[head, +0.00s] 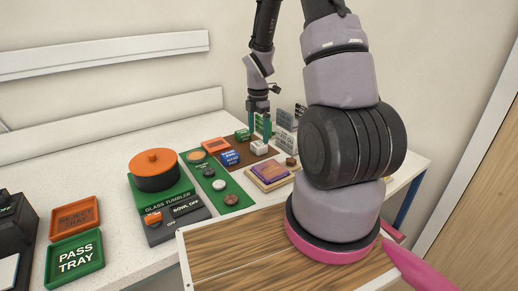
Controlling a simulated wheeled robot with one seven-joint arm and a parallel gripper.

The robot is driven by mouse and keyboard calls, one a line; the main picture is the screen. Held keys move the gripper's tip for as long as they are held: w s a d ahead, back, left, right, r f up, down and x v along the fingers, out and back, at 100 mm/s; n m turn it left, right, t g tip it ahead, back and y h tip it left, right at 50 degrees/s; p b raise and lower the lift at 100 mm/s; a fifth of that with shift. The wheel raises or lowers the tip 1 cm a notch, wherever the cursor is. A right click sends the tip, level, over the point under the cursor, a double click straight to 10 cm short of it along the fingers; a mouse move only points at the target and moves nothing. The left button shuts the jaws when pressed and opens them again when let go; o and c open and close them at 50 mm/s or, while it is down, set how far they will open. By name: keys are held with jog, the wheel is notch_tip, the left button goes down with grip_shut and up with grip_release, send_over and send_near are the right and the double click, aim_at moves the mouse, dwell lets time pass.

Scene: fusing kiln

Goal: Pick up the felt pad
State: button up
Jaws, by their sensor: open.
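My gripper (259,126) is at the far end of the work surface, pointing down with its green fingers apart. It is above or beside a small white block (259,148) on a brown mat; I cannot tell the exact gap. Nothing shows clearly held between the fingers. No item can be surely read as the felt pad. A flat purple-brown piece (271,173) lies in a shallow wooden tray (257,184), nearer to me than the gripper, and could be it.
A green block (242,135), a blue block (230,158) and an orange tray (215,146) stand left of the gripper. Grey upright panels (286,118) stand to its right. The glass tumbler (154,170), the green pass tray (75,259) and a reject tray (75,218) are at left.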

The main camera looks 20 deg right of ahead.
aim_at(259, 144)
notch_tip(259, 144, down, 5)
jog(key=shift+s+d+f, duration=0.1)
jog(key=shift+s+f, duration=0.05)
jog(key=shift+f, duration=0.05)
jog(key=c, duration=1.5)
notch_tip(259, 144, up, 10)
jog(key=shift+r, duration=0.1)
jog(key=o, duration=0.6)
jog(key=shift+c, duration=0.2)
jog(key=c, duration=0.3)
